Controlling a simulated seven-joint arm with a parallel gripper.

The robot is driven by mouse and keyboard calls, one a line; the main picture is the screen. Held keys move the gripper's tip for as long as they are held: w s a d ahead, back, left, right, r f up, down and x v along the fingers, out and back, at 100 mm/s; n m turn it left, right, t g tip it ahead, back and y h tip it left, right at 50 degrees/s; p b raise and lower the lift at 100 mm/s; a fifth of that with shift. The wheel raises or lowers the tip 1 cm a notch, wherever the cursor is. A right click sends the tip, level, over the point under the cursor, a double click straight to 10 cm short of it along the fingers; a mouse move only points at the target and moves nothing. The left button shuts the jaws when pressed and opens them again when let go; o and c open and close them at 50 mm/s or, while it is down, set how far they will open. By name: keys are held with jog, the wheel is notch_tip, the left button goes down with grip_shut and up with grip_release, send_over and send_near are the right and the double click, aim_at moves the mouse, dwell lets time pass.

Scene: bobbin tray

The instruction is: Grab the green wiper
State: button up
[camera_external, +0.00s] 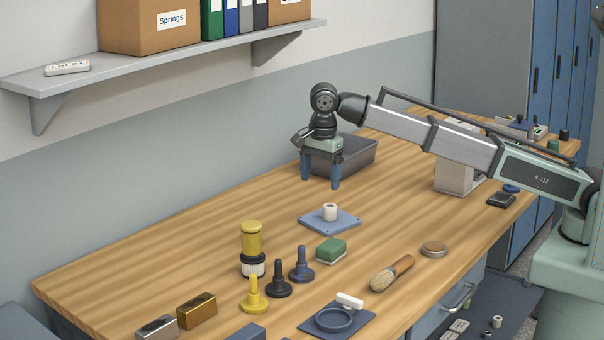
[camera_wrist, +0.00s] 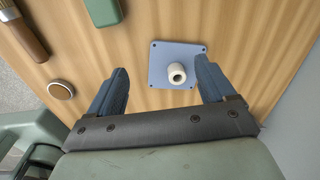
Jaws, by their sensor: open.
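The green wiper (camera_external: 331,248) is a small block with a green top and a pale underside. It lies on the wooden bench in front of the blue-grey plate with a white peg. Part of it shows at the top edge of the wrist view (camera_wrist: 103,10). My gripper (camera_external: 321,185) is above the bench near the grey bin, behind the plate and apart from the wiper. Its two blue fingers point down, spread open with nothing between them. In the wrist view my gripper (camera_wrist: 165,80) has the plate just beyond its fingertips.
The plate with the white peg (camera_external: 344,222) lies between my gripper and the wiper. A brush (camera_external: 391,273) and a round tin (camera_external: 434,248) lie right of the wiper. Dark blue and black knobbed pieces (camera_external: 301,266) stand left of it. The grey bin (camera_external: 352,158) stands behind my gripper.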

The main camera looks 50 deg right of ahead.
send_over(331, 244)
jog(key=f, duration=0.1)
jog(key=shift+g, duration=0.3)
jog(key=f, duration=0.8)
jog(key=shift+w+a+f, duration=0.1)
jog(key=shift+a+f, duration=0.15)
jog(key=shift+f, duration=0.15)
jog(key=f, duration=0.2)
jog(key=d+f, duration=0.1)
jog(key=f, duration=0.1)
jog(key=shift+a+f, duration=0.1)
jog(key=shift+f, duration=0.45)
jog(key=c, duration=1.1)
